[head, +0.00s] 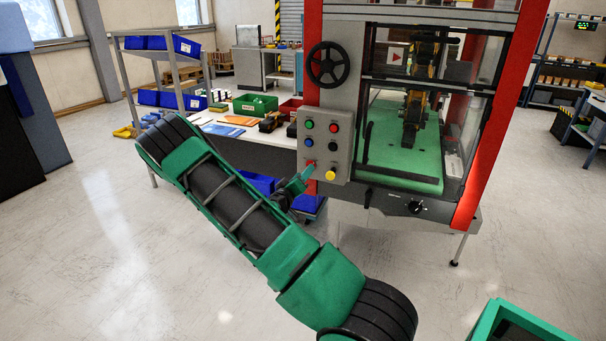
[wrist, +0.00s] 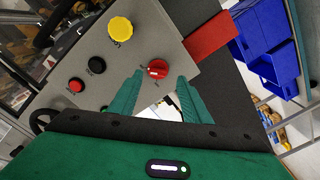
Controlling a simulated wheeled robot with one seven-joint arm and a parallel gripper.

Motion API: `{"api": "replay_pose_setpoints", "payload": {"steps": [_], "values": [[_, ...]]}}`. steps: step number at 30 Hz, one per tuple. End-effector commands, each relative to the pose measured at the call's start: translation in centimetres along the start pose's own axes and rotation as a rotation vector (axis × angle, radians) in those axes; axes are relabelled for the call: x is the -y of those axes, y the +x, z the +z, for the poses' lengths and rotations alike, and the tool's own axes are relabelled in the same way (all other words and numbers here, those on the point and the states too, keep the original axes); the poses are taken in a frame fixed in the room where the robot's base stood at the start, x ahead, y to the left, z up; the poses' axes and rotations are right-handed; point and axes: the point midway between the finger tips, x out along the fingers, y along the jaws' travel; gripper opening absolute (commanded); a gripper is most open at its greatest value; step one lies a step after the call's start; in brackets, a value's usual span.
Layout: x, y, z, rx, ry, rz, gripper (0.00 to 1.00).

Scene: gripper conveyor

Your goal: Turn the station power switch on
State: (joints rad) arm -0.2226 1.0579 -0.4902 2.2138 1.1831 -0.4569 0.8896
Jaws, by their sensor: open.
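A grey control panel (head: 326,145) is fixed to the front left of the red and grey machine. A red rotary knob (wrist: 158,69) with a white mark sits at a corner of this panel; the small lettering around it is unreadable. In the head view the knob's red (head: 309,168) shows just past my fingertips. My gripper (wrist: 158,86) is open, with its green fingers on either side of the knob in the wrist view. It also shows in the head view (head: 302,179), close to the panel. I cannot tell whether the fingers touch the knob.
A yellow button (wrist: 120,28), a black button (wrist: 97,65) and a red button (wrist: 76,86) are near the knob. A black handwheel (head: 328,64) is above the panel. A table with a green bin (head: 255,104) stands behind my arm. The floor at left is clear.

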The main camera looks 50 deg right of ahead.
Motion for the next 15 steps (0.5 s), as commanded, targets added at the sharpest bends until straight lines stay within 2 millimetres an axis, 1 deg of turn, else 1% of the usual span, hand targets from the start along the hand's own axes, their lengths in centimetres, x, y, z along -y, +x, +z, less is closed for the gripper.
{"api": "replay_pose_setpoints", "payload": {"steps": [1, 6, 10, 15], "values": [[0.2, -1.1, -0.1, -0.001, -0.003, -0.006, 0.44], [0.3, -4.3, -0.1, 0.000, -0.003, -0.006, 0.44], [0.3, -6.1, -0.1, 0.000, -0.003, -0.005, 0.44], [0.4, -7.5, 0.0, 0.001, -0.001, -0.005, 0.44]]}}
